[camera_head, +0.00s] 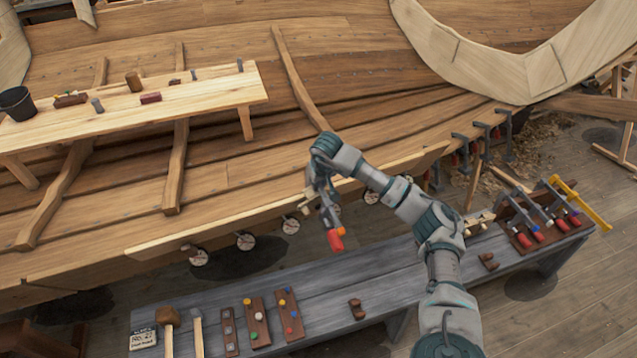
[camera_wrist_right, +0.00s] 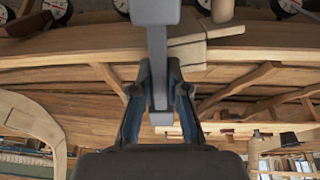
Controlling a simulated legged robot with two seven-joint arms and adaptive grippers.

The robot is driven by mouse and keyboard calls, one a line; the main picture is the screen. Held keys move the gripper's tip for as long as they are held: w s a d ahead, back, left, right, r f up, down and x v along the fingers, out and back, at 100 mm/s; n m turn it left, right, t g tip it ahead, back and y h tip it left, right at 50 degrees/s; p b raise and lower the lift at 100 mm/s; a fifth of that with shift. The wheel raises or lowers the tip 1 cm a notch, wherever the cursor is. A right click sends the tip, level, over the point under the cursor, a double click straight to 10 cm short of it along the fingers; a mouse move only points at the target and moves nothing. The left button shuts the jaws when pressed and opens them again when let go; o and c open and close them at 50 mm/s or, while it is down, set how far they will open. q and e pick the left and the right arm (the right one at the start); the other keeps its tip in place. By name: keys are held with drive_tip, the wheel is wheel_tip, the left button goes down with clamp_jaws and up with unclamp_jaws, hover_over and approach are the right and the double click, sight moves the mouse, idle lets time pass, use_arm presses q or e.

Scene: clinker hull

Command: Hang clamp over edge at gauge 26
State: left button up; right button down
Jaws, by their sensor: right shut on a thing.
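My right gripper (camera_head: 320,182) is shut on a clamp (camera_head: 328,213) with a grey bar and red handle. It holds the clamp beside the hull's plank edge (camera_head: 225,217), handle hanging down. In the right wrist view the clamp's grey bar (camera_wrist_right: 157,55) stands between the fingers (camera_wrist_right: 158,98). Round white gauges hang below the edge, such as one at left (camera_head: 245,241), one in the middle (camera_head: 290,226) and one right of the clamp (camera_head: 371,197). Their numbers are too small to read. I cannot tell whether the clamp touches the edge. My left gripper is out of view.
Several clamps (camera_head: 484,124) hang on the edge at right. A grey bench (camera_head: 385,270) in front carries a clamp rack (camera_head: 517,232), a mallet (camera_head: 168,317) and boards with coloured pegs (camera_head: 257,322). A plank table (camera_head: 190,100) with small items and a black bucket (camera_head: 17,103) stands at upper left.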

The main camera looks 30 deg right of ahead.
drive_tip(key=shift+a+f, duration=0.15)
idle(0.5)
drive_tip(key=c, duration=1.1)
unclamp_jaws()
drive_tip(key=shift+s, duration=0.15)
drive_tip(key=v, duration=0.7)
